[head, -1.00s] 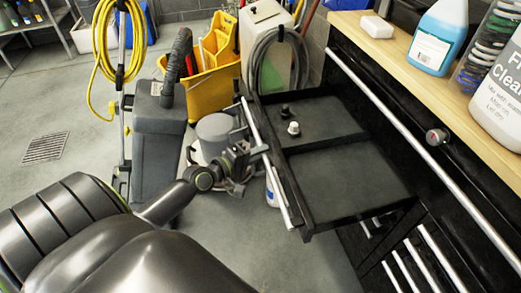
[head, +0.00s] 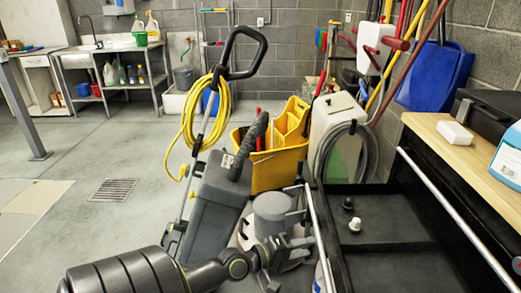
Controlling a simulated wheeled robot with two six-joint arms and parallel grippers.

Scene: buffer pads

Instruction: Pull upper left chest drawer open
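The upper left chest drawer (head: 385,218) is black and stands pulled out from the chest, at the lower right of the head view. A black knob-like piece (head: 348,203) and a white one (head: 355,224) lie inside it. Its silver bar handle (head: 317,232) runs along its left-hand front edge. My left gripper (head: 298,243) is at this handle, on its outer side. I cannot tell whether its fingers are closed around the bar or just beside it. The drawer's near part is cut off by the frame. My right gripper is not in view.
A grey floor-cleaning machine (head: 212,205) with a yellow cord (head: 190,130) and a yellow mop bucket (head: 272,165) stand close beyond my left arm. A wooden worktop (head: 460,160) holds a white block (head: 454,134) and a bottle (head: 508,160).

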